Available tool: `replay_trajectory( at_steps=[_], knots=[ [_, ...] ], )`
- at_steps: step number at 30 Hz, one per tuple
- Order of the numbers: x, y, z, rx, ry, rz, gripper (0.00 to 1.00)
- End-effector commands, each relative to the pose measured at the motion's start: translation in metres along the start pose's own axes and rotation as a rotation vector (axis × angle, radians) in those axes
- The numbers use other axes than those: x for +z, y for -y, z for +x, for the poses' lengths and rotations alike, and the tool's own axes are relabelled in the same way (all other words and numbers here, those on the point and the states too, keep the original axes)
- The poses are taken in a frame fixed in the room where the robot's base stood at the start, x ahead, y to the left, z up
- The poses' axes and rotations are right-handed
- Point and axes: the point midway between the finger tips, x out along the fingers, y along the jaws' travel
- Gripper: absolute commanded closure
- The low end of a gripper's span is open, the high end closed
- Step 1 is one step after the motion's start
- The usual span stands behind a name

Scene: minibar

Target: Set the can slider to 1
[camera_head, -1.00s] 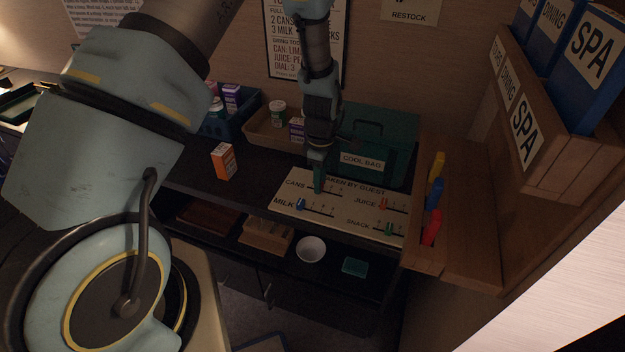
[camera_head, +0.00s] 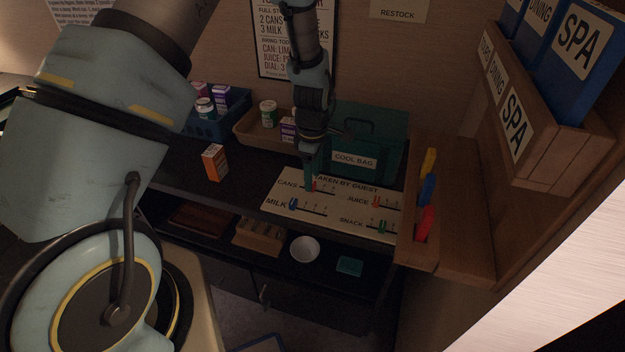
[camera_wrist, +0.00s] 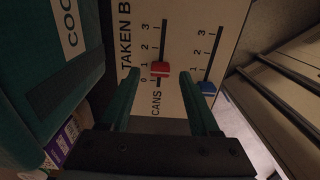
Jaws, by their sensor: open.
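The board (camera_head: 335,222) marked "TAKEN BY GUEST" lies on the dark counter. Its cans slider has a red knob (camera_wrist: 160,70), also visible in the head view (camera_head: 314,188). In the wrist view the knob sits close to the 1 mark, on its 0 side. My gripper (camera_wrist: 158,76) is open, with one finger on each side of the red knob and visible gaps between. In the head view my gripper (camera_head: 309,182) is just above the cans track. The blue milk knob (camera_wrist: 208,88) is close to the right finger.
A green cool bag (camera_head: 372,135) stands right behind the board. Juice (camera_head: 376,202) and snack (camera_head: 381,228) knobs are on the board's right half. A wooden rack (camera_head: 425,200) with coloured markers borders the right. An orange carton (camera_head: 214,162) stands at left.

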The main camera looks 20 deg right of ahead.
Motion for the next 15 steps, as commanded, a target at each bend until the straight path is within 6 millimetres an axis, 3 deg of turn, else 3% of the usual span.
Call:
replay_trajectory(
  at_steps=[9, 15],
  knots=[
    [0.001, -0.001, -0.058, 0.006, 0.001, 0.001, 0.38],
    [0.0, -0.001, -0.083, 0.003, 0.0, 0.001, 0.38]
  ],
)
